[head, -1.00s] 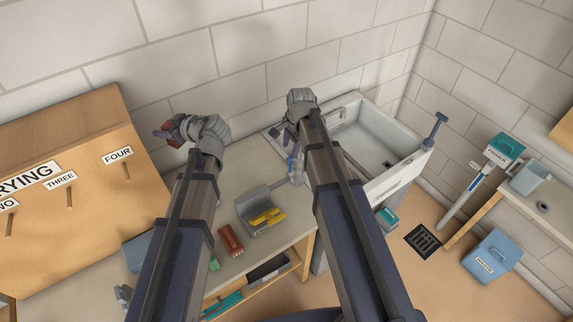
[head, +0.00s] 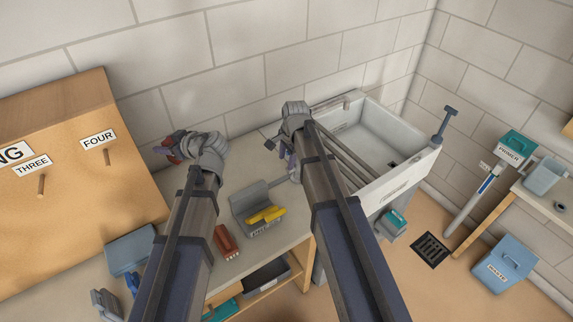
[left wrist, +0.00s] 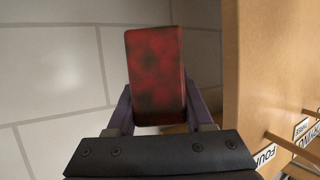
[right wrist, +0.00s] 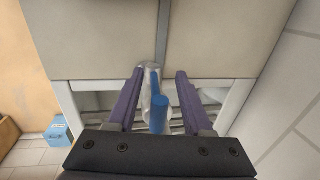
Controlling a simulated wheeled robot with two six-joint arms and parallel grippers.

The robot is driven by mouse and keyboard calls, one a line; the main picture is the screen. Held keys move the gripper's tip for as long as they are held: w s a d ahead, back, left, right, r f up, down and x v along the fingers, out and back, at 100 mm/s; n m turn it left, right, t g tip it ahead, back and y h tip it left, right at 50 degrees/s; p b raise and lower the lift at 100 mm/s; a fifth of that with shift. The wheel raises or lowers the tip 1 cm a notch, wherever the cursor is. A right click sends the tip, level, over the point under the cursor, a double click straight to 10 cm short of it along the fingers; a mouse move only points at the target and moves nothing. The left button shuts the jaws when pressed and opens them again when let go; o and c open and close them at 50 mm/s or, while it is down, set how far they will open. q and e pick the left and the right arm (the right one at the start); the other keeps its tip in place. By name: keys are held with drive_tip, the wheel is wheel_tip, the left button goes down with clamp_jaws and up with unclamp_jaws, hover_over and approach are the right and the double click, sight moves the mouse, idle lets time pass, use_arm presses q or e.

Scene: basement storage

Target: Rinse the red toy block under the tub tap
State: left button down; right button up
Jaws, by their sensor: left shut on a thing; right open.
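The red toy block (left wrist: 155,75), dark-smudged, is held between the fingers of my left gripper (left wrist: 160,115). In the head view the block (head: 172,146) shows at the left gripper, in front of the wall and left of the tub. The pale tub (head: 400,135) stands at the right end of the bench. My right gripper (right wrist: 158,100) is open beside the tub's left end. My right arm hides part of the tub.
A wooden board with numbered pegs (head: 75,180) is at left. A floor drain (head: 431,249) and blue bin (head: 505,263) are at right.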

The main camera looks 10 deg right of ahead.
clamp_jaws()
idle(0.4)
drive_tip(key=shift+s, duration=0.1)
idle(1.0)
